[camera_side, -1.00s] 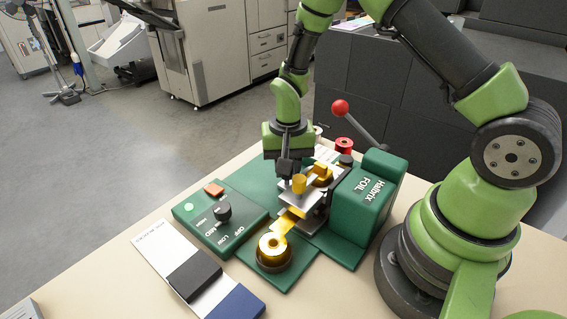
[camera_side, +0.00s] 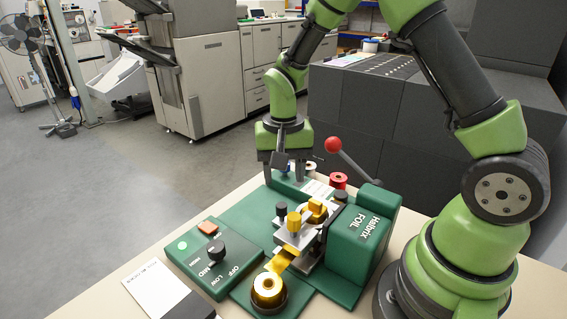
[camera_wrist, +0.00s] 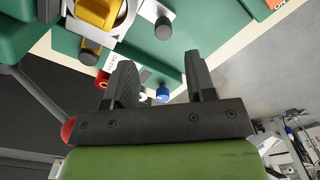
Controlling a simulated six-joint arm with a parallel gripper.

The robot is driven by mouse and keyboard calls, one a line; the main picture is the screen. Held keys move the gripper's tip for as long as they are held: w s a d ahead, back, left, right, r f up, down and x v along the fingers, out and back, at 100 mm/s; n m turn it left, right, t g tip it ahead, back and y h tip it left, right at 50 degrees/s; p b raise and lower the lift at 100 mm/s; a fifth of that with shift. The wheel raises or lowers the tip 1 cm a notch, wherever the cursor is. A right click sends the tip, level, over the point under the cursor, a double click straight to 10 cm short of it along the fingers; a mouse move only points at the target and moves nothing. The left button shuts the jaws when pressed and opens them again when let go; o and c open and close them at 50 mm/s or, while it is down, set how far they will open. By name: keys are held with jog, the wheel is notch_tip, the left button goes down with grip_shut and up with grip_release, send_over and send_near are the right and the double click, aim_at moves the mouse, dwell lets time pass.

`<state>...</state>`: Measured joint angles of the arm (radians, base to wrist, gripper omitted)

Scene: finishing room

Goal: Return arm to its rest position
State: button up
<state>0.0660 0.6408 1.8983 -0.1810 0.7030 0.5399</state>
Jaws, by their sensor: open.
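My gripper (camera_side: 284,171) is open and empty. In the side view it hangs over the back part of the green foil press (camera_side: 362,235), behind the press's metal head and its brass knob (camera_side: 294,222). In the wrist view the two dark fingers of my gripper (camera_wrist: 160,82) stand apart with nothing between them. The press (camera_wrist: 215,20) shows upside down beyond the fingers. Its lever with a red ball (camera_side: 333,145) points up, just right of my gripper in the side view. My arm is bent, with the wrist pointing down.
A gold foil roll (camera_side: 268,290) sits at the front of the press. A red spool (camera_side: 338,181) stands at the back, close to my gripper. A control box with a black dial (camera_side: 217,250) is at left. A white card (camera_side: 155,289) lies on the table.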

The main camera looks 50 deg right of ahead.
jog(key=shift+r, duration=1.05)
jog(key=s+a+r+n+t, duration=0.1)
jog(key=s+r+t, duration=0.15)
jog(key=r, duration=0.35)
jog(key=s+a+r+n+t, duration=0.1)
jog(key=s+r, duration=0.2)
jog(key=r, duration=0.2)
jog(key=s+a+r+n+t+y, duration=0.1)
jog(key=s+r+t, duration=0.1)
jog(key=s, duration=0.3)
jog(key=s+a+r+n+t+y, duration=0.1)
jog(key=s+r+n, duration=0.1)
jog(key=s, duration=0.4)
jog(key=shift+a+r+t, duration=0.35)
jog(key=shift+r, duration=0.5)
